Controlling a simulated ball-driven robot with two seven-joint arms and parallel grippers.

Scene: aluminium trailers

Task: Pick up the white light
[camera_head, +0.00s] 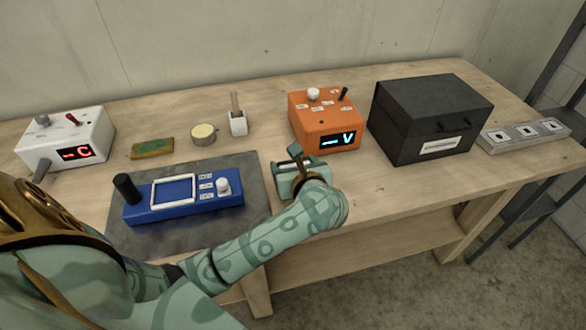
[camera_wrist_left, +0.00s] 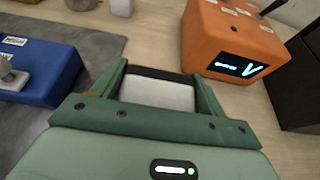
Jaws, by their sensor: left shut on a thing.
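My left gripper (camera_head: 297,160) is over the table between the blue device and the orange box. In the left wrist view, my left gripper (camera_wrist_left: 160,78) is shut on a white block-like thing (camera_wrist_left: 157,94) with a dark far edge. This is likely the white light, though only part of it shows. In the head view my gripper mostly hides it. I cannot tell whether it is clear of the tabletop. My right gripper is not in view.
A blue device (camera_head: 183,205) lies on a grey mat (camera_head: 130,235). An orange box (camera_head: 325,122) with a lit display stands just beyond my gripper. A black case (camera_head: 428,118) stands right of it.

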